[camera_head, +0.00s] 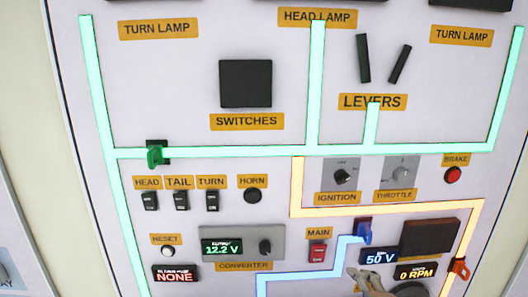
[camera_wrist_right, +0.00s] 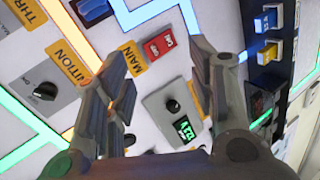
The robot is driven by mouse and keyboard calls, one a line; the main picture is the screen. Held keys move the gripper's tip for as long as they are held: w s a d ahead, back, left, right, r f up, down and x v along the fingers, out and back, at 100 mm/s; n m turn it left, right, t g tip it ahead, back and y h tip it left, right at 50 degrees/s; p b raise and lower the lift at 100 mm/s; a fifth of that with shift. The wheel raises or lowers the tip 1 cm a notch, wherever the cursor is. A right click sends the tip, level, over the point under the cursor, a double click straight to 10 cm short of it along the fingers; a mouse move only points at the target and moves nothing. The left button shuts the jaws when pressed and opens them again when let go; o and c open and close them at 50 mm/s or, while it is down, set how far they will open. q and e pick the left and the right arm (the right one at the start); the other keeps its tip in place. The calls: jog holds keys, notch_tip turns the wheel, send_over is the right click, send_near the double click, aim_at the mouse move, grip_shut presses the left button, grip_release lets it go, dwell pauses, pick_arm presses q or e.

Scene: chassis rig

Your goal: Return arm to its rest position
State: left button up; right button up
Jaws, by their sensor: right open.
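My right gripper (camera_head: 368,279) shows at the bottom of the head view, in front of the panel. It is below the blue connector (camera_head: 363,232) and beside the 50 V display (camera_head: 379,259). In the right wrist view its two fingers (camera_wrist_right: 160,65) are spread apart with nothing held between them. The red MAIN switch (camera_wrist_right: 159,46) shows in the gap between the fingers, and the converter box (camera_wrist_right: 157,103) lies below it in the picture. I cannot tell the distance to the panel. My left gripper is in neither view.
Two black levers (camera_head: 363,58) stand at the upper right. Glowing green, orange and blue lines cross the panel.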

jog(key=s+f+m+g, duration=0.9)
jog(key=s+f+m, duration=0.4)
jog(key=s+f, duration=0.95)
jog(key=s+f+g+b, duration=0.1)
jog(key=s+f+b, duration=0.15)
jog(key=f, duration=1.35)
jog(key=s+f+g+b, duration=0.1)
jog(key=s+f+b, duration=0.15)
jog(key=f, duration=1.35)
jog(key=s+d+f+b, duration=0.1)
jog(key=s+f+b, duration=0.1)
jog(key=s+f, duration=0.5)
jog(key=s+d+f+g+b, duration=0.1)
jog(key=s+d+f+b, duration=0.1)
jog(key=s+f, duration=0.6)
notch_tip(320, 180, down, 4)
jog(key=shift+s+d+r, duration=0.1)
jog(key=shift+s+d, duration=0.1)
jog(key=shift+s, duration=0.05)
